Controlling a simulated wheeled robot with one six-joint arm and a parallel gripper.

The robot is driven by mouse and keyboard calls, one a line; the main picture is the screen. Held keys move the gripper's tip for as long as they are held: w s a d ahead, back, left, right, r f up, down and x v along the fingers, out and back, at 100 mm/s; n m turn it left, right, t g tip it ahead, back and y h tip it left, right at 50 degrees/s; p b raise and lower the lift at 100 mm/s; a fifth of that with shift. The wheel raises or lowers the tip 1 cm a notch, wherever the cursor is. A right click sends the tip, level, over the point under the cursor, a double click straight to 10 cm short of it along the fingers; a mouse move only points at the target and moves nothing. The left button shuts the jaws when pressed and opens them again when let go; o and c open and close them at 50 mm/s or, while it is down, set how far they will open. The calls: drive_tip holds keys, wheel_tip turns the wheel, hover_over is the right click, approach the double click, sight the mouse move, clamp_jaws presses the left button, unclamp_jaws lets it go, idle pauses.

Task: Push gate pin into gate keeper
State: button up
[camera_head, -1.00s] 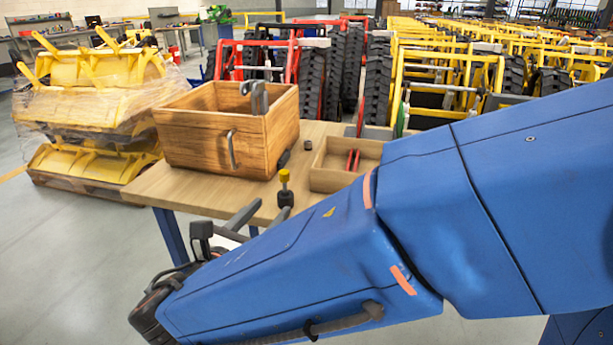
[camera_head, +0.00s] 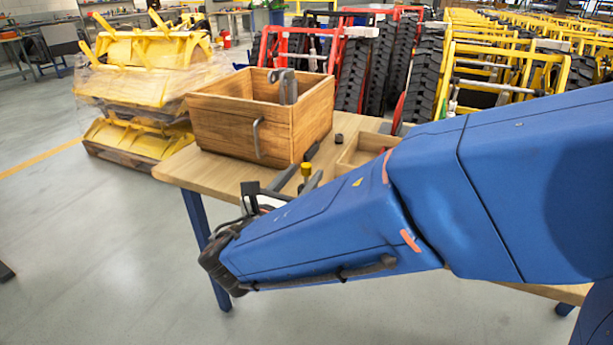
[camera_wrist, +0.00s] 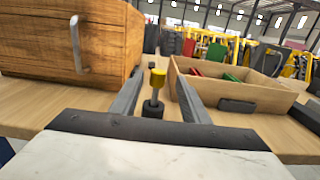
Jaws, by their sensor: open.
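A pin with a yellow knob (camera_head: 306,167) stands upright on the bench by the wooden box. In the wrist view the yellow knob (camera_wrist: 158,77) sits on a thin stem above a dark round base (camera_wrist: 153,108). My gripper (camera_head: 315,160) is open, with one finger on each side of the pin. In the wrist view my gripper (camera_wrist: 160,78) shows gaps between both fingers and the pin. I cannot tell whether this is the gate pin. A bent metal rod (camera_head: 257,138) is on the box front, and a grey forked bracket (camera_head: 285,85) is at its rim.
The wooden box (camera_head: 225,125) stands close on the left of my gripper. A shallow tray (camera_wrist: 250,98) with red and green pieces is close on the right. A small dark piece (camera_head: 339,139) lies behind. The wooden bench (camera_head: 190,168) is bare at its front left.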

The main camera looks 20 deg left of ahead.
drive_tip(key=shift+w+d, duration=0.1)
drive_tip(key=shift+w, duration=3.45)
clamp_jaws()
drive_tip(key=shift+r, duration=0.15)
wheel_tip(320, 180, up, 10)
